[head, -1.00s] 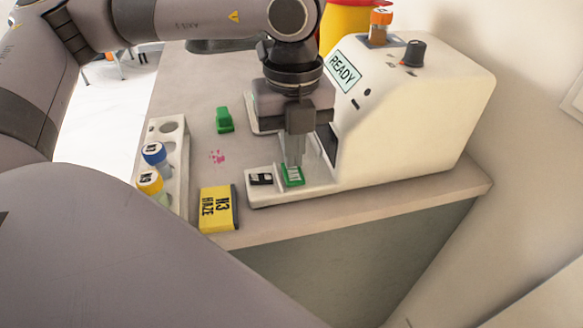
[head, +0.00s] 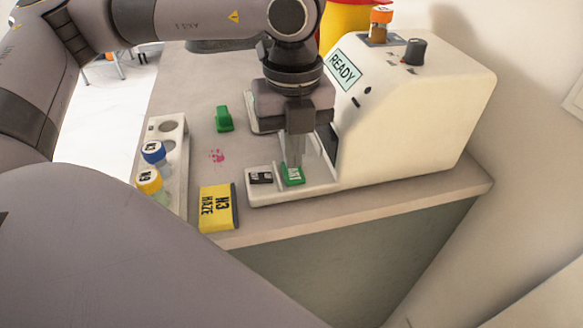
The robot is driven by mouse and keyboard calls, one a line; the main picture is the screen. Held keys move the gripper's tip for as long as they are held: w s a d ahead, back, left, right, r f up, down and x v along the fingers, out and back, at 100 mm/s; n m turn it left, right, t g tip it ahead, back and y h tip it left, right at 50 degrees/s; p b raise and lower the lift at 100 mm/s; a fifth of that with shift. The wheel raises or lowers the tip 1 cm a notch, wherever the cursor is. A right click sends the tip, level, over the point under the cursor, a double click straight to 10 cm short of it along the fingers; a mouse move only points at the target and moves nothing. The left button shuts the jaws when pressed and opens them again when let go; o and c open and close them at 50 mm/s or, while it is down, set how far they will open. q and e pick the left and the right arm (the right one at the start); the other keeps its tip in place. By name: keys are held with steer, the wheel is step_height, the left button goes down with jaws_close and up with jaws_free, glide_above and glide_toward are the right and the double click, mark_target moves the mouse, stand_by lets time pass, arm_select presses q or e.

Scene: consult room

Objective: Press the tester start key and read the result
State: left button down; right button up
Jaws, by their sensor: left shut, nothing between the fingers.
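The tester (head: 415,125) is a cream machine on the counter, and its display (head: 345,70) reads READY. On its low front ledge sit a green key (head: 292,174) with white lettering, partly hidden by the fingers, and a black-and-white key (head: 260,175) to its left. My left gripper (head: 296,160) is shut and empty, pointing down with its fingertips right over the green key. I cannot tell whether they touch it. My right gripper is not in view.
A yellow box (head: 216,208) marked N3 HAZE lies left of the ledge. A white rack (head: 175,180) holds blue-capped and yellow-capped vials. A green object (head: 224,119) lies behind. An orange-capped vial (head: 380,25) and a dark knob (head: 414,52) top the tester.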

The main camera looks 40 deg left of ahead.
arm_select(q)
steer(key=shift+f+b, duration=0.85)
steer(key=shift+r, duration=0.15)
steer(key=shift+r+p, duration=0.55)
steer(key=shift+r, duration=0.15)
steer(key=shift+r+p, duration=1.5)
steer(key=shift+r, duration=1.2)
